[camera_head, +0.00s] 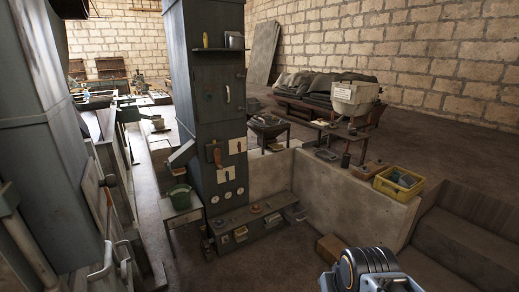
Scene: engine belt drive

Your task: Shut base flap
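A tall grey cabinet column (207,110) stands left of the middle in the head view. Its low grey base (272,203) runs along the floor to the right, with small dials on top and small pale items in its front. I cannot make out for certain which part of the base is the flap, or whether it stands open. A tilted grey panel (183,154) juts out from the column's left side, higher up. A dark ringed part of my own arm (368,270) shows at the bottom right. My gripper's fingers do not show.
A pale low wall (340,200) stands behind and right of the base, with a yellow crate (399,183) on it. A small table with a green pot (180,197) stands left of the column. A brown box (329,247) lies near my arm. Floor in front of the base is clear.

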